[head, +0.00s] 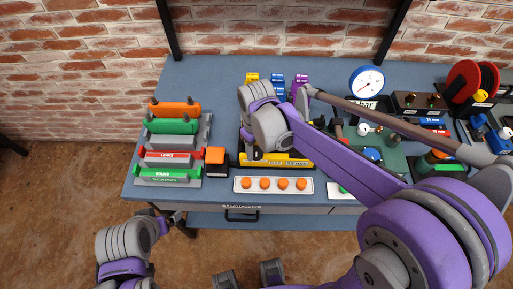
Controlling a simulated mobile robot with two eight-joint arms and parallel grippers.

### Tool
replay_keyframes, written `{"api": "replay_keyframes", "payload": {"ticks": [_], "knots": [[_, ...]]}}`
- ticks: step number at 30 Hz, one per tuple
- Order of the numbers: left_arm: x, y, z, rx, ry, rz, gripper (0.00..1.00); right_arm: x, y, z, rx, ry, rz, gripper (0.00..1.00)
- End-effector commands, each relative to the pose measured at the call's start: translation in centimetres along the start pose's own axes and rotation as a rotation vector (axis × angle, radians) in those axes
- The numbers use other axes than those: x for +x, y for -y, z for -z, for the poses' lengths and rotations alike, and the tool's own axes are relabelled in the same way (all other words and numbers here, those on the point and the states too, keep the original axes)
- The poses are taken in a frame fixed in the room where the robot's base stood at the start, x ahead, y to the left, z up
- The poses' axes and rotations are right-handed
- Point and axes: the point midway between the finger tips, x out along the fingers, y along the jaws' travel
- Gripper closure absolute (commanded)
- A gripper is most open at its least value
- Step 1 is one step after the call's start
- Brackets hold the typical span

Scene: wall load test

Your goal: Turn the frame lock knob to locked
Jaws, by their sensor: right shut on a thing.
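My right gripper (254,152) reaches down at the left end of a black and yellow frame (298,161) on the bench. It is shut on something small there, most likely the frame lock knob. The knob itself is hidden behind the fingers and wrist, so its setting cannot be read. My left gripper (180,222) is low at the left, in front of the bench edge and apart from the frame. Its fingers are too small to tell open from shut.
A blue bench (215,72) stands against a brick wall. A rack with orange, green and red bars (174,127) is at left, an orange-topped block (215,155) beside the frame. A tray of orange knobs (241,184) lies in front. A gauge (368,81) and red reel (464,82) stand right.

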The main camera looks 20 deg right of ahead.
Motion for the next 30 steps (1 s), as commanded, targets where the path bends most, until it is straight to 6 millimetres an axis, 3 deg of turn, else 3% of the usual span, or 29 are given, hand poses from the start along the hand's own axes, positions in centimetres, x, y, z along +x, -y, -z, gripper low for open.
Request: {"api": "replay_keyframes", "payload": {"ticks": [11, 30], "knots": [[0.25, 0.0, -0.23, 0.0, 0.002, 0.0, 0.02, 0.0, -0.01, 0.0, 0.155, 0.0, 0.0, 1.0], [0.89, 0.0, -0.79, 0.0, 0.006, 0.0, 0.02, -0.02, -0.03, 0.03, 0.749, -0.001, -0.001, 1.0]]}}
